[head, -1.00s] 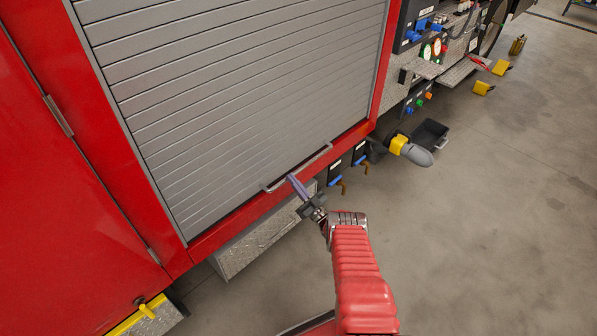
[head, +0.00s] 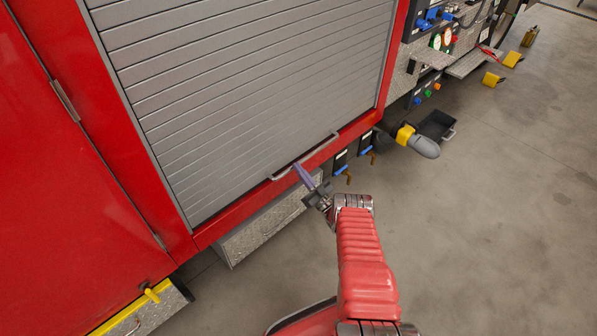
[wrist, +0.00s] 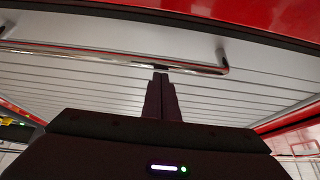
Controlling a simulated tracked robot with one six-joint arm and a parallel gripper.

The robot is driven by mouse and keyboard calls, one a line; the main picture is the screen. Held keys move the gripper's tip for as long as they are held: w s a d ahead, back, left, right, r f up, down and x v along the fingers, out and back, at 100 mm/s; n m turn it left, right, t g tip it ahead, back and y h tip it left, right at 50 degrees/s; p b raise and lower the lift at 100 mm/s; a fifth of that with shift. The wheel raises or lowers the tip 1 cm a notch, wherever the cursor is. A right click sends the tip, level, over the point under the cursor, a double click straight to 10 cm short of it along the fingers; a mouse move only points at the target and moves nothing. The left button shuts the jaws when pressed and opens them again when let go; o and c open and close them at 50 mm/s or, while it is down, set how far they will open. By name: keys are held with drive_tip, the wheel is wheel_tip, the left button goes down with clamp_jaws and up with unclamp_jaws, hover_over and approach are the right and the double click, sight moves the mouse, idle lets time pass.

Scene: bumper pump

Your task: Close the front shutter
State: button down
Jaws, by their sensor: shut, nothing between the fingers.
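The front shutter (head: 250,85) is a grey slatted roller door in a red frame. In the head view its slats fill the opening down to the red sill. A metal bar handle (head: 322,147) runs along its bottom edge, and it also shows in the wrist view (wrist: 110,58). My gripper (head: 297,168) is shut and empty. Its fingertips are at the bar, near the bar's left part in the head view. In the wrist view the closed fingers (wrist: 161,80) point at the bar; whether they touch it I cannot tell.
A diamond-plate box (head: 262,228) sits below the sill. To the right are blue-handled valves (head: 342,170), a yellow-and-grey capped outlet (head: 418,142) and a black tray (head: 437,126). A yellow-edged step (head: 140,308) is at lower left. Open concrete floor (head: 500,230) lies right.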

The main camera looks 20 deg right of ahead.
drive_tip(key=s+d+f, duration=0.1)
drive_tip(key=s+d, duration=0.2)
drive_tip(key=s, duration=0.5)
drive_tip(key=shift+s+f, duration=0.25)
drive_tip(key=shift+f, duration=0.1)
idle(0.5)
